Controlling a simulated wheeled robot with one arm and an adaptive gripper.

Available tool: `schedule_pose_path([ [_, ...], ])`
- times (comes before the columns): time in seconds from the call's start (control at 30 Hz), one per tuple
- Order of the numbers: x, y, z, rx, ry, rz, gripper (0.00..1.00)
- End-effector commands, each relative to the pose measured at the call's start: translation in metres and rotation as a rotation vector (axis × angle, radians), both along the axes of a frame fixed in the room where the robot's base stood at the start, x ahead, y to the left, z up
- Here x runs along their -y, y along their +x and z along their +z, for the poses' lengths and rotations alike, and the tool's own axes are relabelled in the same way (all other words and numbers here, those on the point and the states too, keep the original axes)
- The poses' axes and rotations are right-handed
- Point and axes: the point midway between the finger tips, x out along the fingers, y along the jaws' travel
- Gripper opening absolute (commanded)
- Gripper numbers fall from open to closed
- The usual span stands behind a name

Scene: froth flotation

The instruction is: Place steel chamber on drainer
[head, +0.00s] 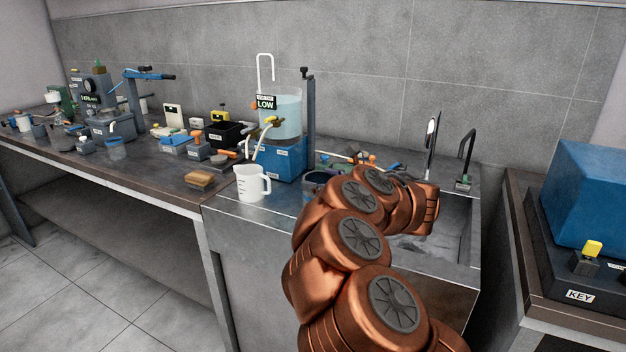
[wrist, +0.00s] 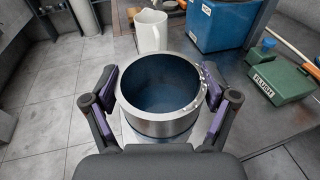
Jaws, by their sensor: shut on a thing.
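The steel chamber (wrist: 160,126) is a round, open-topped metal vessel with a dark bluish inside and small bright droplets or beads on its right rim. My gripper (wrist: 160,90) is shut on it, one finger against each side, and it looks upright. In the head view, part of the chamber (head: 318,182) shows beside the blue base, left of my arm. My gripper is hidden there behind my arm. I cannot tell whether the chamber touches the counter. I cannot clearly make out the drainer.
A white measuring jug (head: 252,184) stands close by on the counter. The blue base (head: 285,163) with its water tank is behind. A green box (wrist: 278,82) lies at the right in the wrist view. A sink (head: 445,235) with a black tap (head: 467,160) is at the right.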

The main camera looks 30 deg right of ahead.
Motion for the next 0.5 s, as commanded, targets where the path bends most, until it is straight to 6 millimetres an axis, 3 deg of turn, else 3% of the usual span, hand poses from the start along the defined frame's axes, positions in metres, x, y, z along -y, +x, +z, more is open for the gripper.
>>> schedule_pose_path([
  [0.5,0.021,0.056,-0.003,0.002,0.001,-0.002,0.15],
])
